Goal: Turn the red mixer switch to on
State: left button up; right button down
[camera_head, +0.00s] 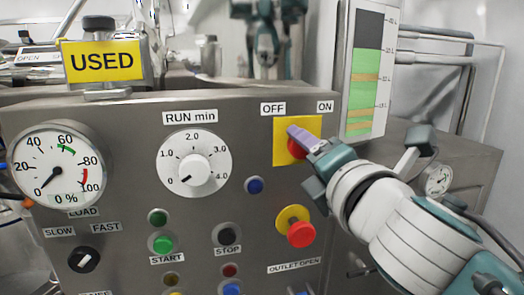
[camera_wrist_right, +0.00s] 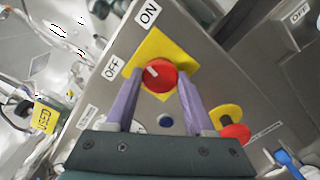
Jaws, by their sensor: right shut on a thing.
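The red mixer switch (camera_head: 296,149) is a round knob on a yellow plate (camera_head: 282,130), below the OFF and ON labels. One finger and the gripper body hide part of the knob in the head view. My left gripper is not in view.
A red mushroom button (camera_head: 301,234) on a yellow collar sits just below my right gripper. The RUN min dial (camera_head: 194,163) and blue button (camera_head: 254,186) are left of the switch. A level gauge (camera_head: 364,80) stands behind at the upper right.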

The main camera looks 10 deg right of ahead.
jog(key=shift+m, duration=3.2)
jog(key=shift+c, duration=1.3)
grip_release()
jog(key=s+b, duration=0.2)
jog(key=s, duration=0.8)
jog(key=shift+d, duration=0.2)
